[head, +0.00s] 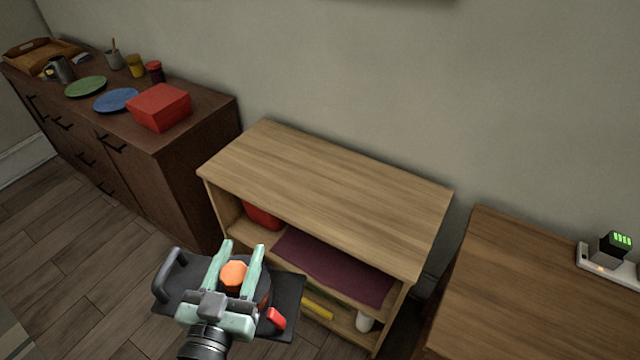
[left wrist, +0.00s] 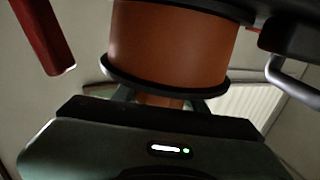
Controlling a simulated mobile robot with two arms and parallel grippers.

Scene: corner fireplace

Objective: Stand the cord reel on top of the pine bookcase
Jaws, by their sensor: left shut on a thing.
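The cord reel (head: 286,296) is a dark grey frame with a side handle, a red part and an orange hub. My left gripper (head: 243,262) is shut on it, with its pale green fingers on either side of the orange hub. The reel is held in front of the pine bookcase (head: 330,193), covering part of its lower front. The bookcase top is bare. In the left wrist view the orange drum of the cord reel (left wrist: 172,45) fills the upper middle, close to the gripper body. My right gripper is in neither view.
The bookcase shelves hold a purple mat (head: 335,267), a red object (head: 262,214) and a white cylinder (head: 364,322). A dark sideboard at left carries a red box (head: 160,106) and plates. A brown cabinet (head: 535,300) at right bears a charger (head: 612,252).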

